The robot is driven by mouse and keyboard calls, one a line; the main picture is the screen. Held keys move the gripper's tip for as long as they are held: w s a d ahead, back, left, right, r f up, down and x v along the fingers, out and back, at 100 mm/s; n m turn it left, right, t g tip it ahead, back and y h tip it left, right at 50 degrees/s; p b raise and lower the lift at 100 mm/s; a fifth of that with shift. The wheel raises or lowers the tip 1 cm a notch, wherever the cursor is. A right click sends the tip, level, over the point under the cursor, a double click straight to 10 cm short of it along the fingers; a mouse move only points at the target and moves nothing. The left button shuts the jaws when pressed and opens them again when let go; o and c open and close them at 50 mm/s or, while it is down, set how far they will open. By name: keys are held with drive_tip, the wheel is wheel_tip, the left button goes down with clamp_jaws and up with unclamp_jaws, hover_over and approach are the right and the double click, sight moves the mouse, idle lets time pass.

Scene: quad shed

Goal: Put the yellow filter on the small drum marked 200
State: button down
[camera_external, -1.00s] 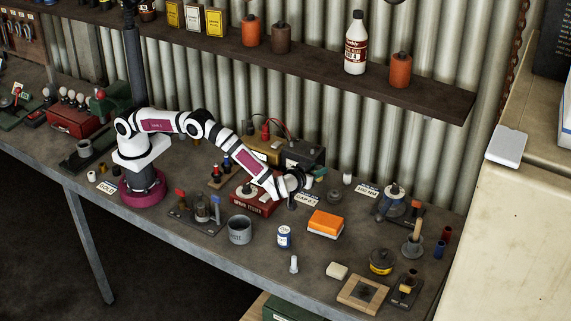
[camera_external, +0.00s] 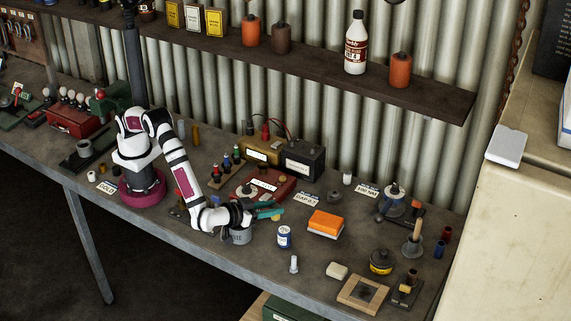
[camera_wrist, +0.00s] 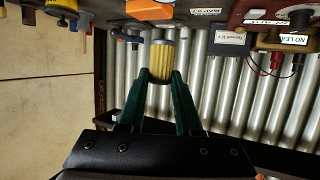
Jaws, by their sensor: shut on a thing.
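In the external view my gripper (camera_external: 268,212) is over the bench, by the grey can (camera_external: 240,237) and in front of the red box. I cannot make out the filter clearly there. No marking 200 is readable in either view, so I cannot tell which thing is the small drum.
A blue and white can (camera_external: 284,238) and an orange-topped block (camera_external: 325,223) stand to the right of my gripper. A red box (camera_external: 262,185) and a black battery (camera_external: 304,160) are behind it. A yellow-black tin (camera_external: 381,262) and a wooden frame (camera_external: 363,294) lie at the right.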

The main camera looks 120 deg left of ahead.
sight(273, 220)
drive_tip(key=x, duration=0.3)
drive_tip(key=shift+d+f, duration=0.1)
drive_tip(key=shift+f, duration=0.2)
wheel_tip(273, 220, down, 4)
drive_tip(key=shift+w+f, duration=0.1)
drive_tip(key=c, duration=0.6)
unclamp_jaws()
